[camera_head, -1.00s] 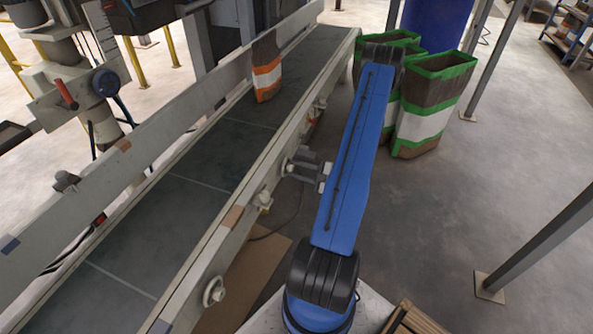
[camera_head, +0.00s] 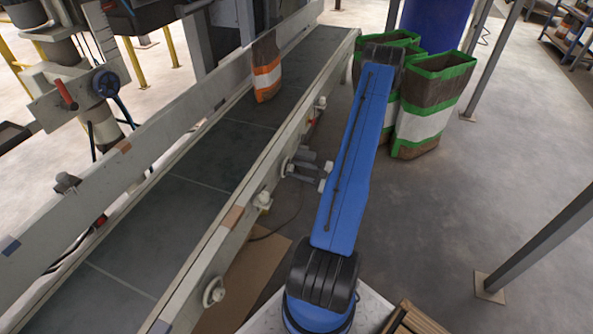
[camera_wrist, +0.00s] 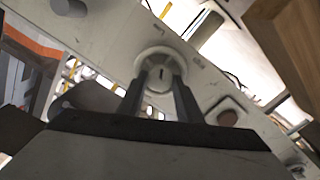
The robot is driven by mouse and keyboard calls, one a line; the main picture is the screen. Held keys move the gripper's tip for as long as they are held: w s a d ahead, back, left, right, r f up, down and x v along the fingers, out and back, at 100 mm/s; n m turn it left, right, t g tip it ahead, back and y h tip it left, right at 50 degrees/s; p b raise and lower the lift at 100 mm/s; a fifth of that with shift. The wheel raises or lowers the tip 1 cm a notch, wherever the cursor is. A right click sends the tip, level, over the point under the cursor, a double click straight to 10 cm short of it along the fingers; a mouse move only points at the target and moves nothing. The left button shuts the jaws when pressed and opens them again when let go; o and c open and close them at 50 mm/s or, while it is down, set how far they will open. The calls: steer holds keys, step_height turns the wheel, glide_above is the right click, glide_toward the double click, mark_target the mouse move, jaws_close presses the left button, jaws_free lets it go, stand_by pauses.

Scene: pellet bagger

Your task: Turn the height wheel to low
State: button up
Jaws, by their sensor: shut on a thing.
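A round pale wheel (camera_head: 286,167) sits on the outer side rail of the conveyor. I take it for the height wheel, as my gripper is on it. In the wrist view the wheel (camera_wrist: 157,58) has a hub with a dark slot, and small dark marks lie on the rail around it. My gripper (camera_head: 298,169) reaches it from the right, partly hidden by my blue arm. In the wrist view my gripper (camera_wrist: 161,88) has one finger on each side of the hub and is shut on it. The setting cannot be read.
The conveyor belt (camera_head: 195,190) carries an orange-banded bag (camera_head: 266,70). Similar pale knobs (camera_head: 263,201) stick out along the same rail. Green-edged bags (camera_head: 432,105) stand beyond my arm. A blue wheel (camera_head: 106,84) and red lever (camera_head: 66,96) are across the belt.

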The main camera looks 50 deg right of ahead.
steer(key=o, duration=1)
steer(key=shift+o, duration=0.2)
steer(key=shift+s, duration=0.1)
steer(key=v, duration=1.7)
steer(key=shift+s, duration=0.1)
